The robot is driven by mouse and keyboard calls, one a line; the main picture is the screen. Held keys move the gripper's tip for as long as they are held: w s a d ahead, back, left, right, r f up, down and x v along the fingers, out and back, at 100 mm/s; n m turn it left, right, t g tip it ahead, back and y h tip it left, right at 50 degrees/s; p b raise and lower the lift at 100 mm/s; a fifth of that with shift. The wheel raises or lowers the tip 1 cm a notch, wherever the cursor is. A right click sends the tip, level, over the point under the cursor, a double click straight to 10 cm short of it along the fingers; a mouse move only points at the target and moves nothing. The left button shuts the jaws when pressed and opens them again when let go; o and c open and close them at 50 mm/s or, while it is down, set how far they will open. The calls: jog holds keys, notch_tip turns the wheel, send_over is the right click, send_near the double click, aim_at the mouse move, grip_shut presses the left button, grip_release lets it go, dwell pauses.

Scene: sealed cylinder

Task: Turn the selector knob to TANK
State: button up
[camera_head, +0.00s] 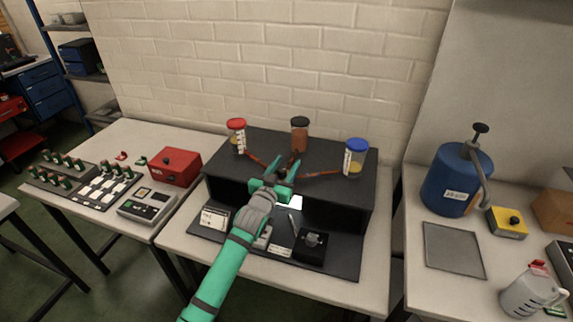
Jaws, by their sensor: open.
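My gripper (283,168) is open, its fingers reaching up and away over the black bench unit (340,205). Orange tubes (322,174) run from the jars on top toward the spot at its fingertips. The gripper and forearm hide part of the unit's middle, and no grasped object shows. A black box with a round grey knob (312,239) sits on the unit's front base, to the right of and nearer than the gripper. I cannot read a TANK mark or tell which knob is the selector. A blue tank (451,180) stands on the right table.
Jars with red (236,124), black (300,122) and blue (357,146) lids stand on the unit. A yellow box with a black knob (508,222), a grey mat (453,250) and a jug (529,293) are on the right table. A red box (175,166) is left.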

jog(key=shift+w+d, duration=0.1)
jog(key=shift+w, duration=0.2)
jog(key=shift+c, duration=0.4)
grip_shut()
jog(key=c, duration=1)
grip_release()
